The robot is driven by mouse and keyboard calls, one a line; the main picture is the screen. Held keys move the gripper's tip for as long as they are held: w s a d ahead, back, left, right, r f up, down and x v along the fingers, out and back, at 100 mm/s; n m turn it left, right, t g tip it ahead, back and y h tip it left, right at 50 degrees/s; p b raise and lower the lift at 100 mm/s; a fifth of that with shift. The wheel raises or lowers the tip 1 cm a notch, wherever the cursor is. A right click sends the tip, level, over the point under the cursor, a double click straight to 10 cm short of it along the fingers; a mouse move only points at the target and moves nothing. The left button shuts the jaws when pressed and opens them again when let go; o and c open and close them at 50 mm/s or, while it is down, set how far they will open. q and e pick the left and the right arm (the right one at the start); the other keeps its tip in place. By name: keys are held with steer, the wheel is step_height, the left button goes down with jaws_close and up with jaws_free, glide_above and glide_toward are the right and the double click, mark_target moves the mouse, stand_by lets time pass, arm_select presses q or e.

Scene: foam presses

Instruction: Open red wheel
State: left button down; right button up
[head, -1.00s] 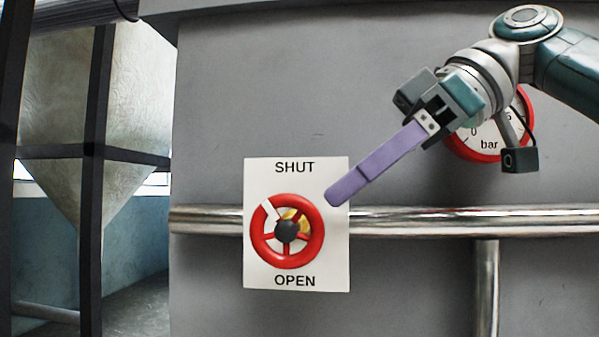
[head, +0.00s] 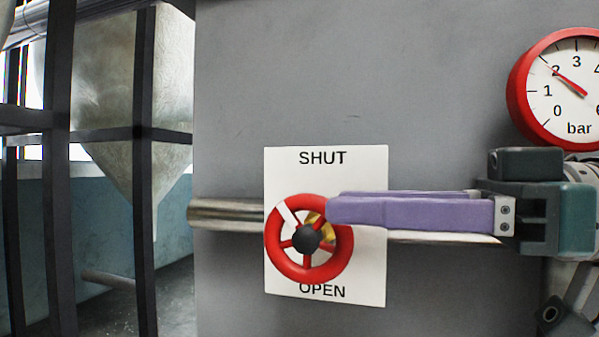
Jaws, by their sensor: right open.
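The red wheel (head: 343,258) sits in front of a white plate (head: 370,275) marked SHUT above and OPEN below. It has a black hub (head: 307,238) and a white mark at its upper left; some brass shows behind the spokes. My right gripper (head: 335,208) comes in level from the right, with long purple fingers. Its tips lie over the wheel's upper right rim and hide part of it. The fingers are open but nearly line up from this angle; I cannot tell whether they touch the rim. My left gripper is not in view.
A steel pipe (head: 225,214) runs level behind the plate, along a grey wall (head: 350,80). A red-rimmed pressure gauge (head: 517,100) is at the upper right, its needle near 2 bar. Dark posts and a hopper (head: 125,90) stand at the left.

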mark_target(308, 204)
steer(key=p+x, duration=0.1)
steer(key=x, duration=0.3)
steer(key=shift+a+r+p, duration=0.1)
steer(key=shift+r+p, duration=0.1)
steer(key=shift+p, duration=0.2)
steer(key=shift+w+a+f, duration=0.2)
steer(key=shift+a, duration=0.15)
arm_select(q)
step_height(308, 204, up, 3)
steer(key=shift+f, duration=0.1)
arm_select(e)
steer(key=shift+c, duration=0.3)
jaws_close()
